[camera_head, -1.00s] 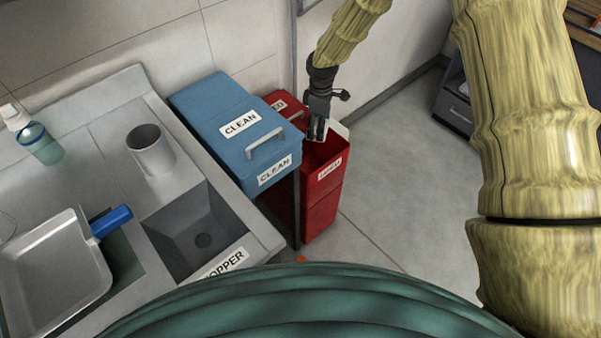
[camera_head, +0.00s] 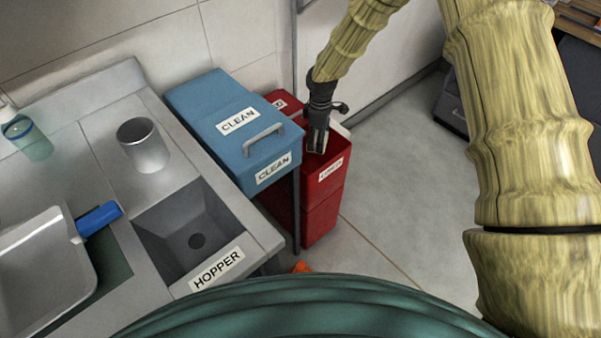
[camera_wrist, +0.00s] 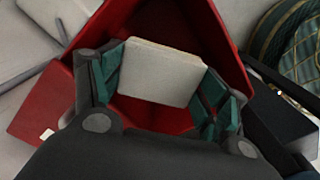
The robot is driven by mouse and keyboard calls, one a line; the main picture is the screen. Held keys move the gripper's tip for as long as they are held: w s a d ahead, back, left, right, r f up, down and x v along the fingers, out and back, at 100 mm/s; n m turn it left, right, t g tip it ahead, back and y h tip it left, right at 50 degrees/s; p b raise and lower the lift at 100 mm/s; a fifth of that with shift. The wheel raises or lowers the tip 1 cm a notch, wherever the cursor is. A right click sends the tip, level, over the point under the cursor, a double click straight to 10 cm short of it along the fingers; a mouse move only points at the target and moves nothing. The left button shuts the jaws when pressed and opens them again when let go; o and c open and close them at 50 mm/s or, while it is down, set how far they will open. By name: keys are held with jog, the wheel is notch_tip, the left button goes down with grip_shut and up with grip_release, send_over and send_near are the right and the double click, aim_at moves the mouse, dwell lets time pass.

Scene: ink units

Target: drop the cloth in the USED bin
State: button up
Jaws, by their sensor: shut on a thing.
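My gripper (camera_head: 317,148) points down over the open front of the red bin (camera_head: 322,205) in the head view. In the wrist view, my gripper (camera_wrist: 160,84) is shut on the pale, folded cloth (camera_wrist: 160,68), which sits between its two teal-padded fingers. The red interior of the bin shows behind and below the cloth. In the head view the cloth is mostly hidden by the fingers. The label on the bin's rear top is partly covered, and its front label is too small to read surely.
A blue bin marked CLEAN (camera_head: 222,122) stands directly left of the red bin. A sink marked HOPPER (camera_head: 190,225), a metal cup (camera_head: 146,148) and a grey pan with a blue handle (camera_head: 40,265) are on the counter at left. The floor right of the bin is clear.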

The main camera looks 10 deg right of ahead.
jog(key=o, duration=1.1)
jog(key=shift+o, duration=0.2)
jog(key=shift+r, duration=0.15)
notch_tip(320, 180, up, 12)
